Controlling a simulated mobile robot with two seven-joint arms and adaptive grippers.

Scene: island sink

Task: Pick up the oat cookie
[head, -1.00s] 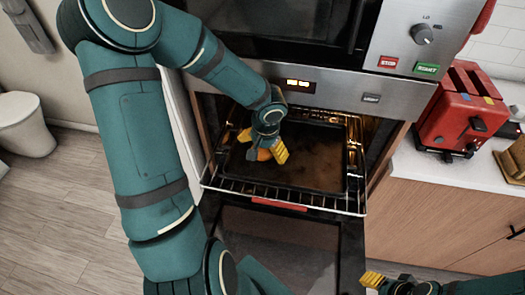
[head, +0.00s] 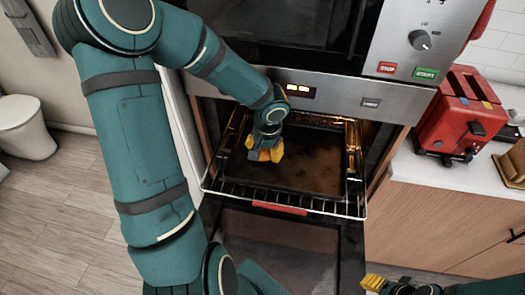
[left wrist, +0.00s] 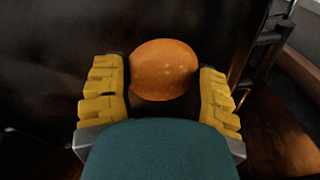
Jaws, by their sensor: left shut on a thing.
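The oat cookie (left wrist: 164,69) is a round, orange-brown piece between the two yellow fingers of my left gripper (left wrist: 163,92) in the left wrist view. In the head view my left gripper (head: 265,154) is over the left part of the dark baking tray (head: 311,165) in the open oven. It is shut on the cookie, of which only a little orange shows between the fingers there. I cannot tell whether the cookie still touches the tray. My right gripper (head: 374,283) is at the bottom edge of the head view, and its opening is unclear.
The wire rack (head: 290,204) under the tray sticks out of the oven, above the lowered oven door (head: 285,250). A red toaster (head: 462,115) stands on the counter at right.

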